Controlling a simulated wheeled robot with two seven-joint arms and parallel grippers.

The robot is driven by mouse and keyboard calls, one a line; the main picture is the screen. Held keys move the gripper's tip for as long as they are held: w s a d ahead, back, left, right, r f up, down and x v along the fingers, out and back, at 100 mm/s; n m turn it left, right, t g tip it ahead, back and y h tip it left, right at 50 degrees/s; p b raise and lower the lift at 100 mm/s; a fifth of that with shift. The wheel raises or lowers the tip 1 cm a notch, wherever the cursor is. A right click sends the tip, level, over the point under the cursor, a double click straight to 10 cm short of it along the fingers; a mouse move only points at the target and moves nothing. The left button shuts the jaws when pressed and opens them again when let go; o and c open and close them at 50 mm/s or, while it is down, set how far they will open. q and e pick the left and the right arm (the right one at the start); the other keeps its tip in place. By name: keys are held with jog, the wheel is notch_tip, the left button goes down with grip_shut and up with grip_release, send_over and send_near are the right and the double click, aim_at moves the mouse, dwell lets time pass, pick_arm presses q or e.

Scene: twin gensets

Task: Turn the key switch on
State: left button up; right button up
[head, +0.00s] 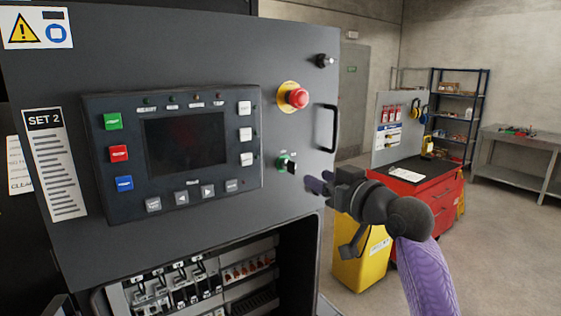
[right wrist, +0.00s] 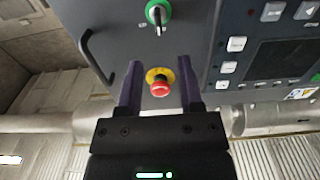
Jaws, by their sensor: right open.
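The key switch (head: 284,162) is a green-ringed round switch with a dark key or handle, on the grey panel face below the red emergency stop. My right gripper (head: 317,183) is open and empty, just right of and slightly below the switch in the head view. In the right wrist view its two purple fingers (right wrist: 160,64) are spread, with the switch beyond their tips and apart from them. My left gripper is not in view.
The red emergency stop (head: 296,97) sticks out above the switch. A black door handle (head: 326,128) stands to its right. The control panel (head: 175,150) with screen and buttons lies left. A red tool cabinet (head: 432,205) and yellow bin (head: 362,262) stand behind my right arm.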

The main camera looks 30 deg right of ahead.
aim_at(296, 168)
jog(key=w, duration=0.2)
jog(key=w+p, duration=0.1)
jog(key=w, duration=0.2)
jog(key=w+p, duration=0.1)
jog(key=w, duration=0.1)
jog(key=shift+w+a, duration=0.25)
jog(key=shift+a, duration=0.05)
jog(key=shift+w+f, duration=0.15)
jog(key=shift+w, duration=0.4)
grip_shut()
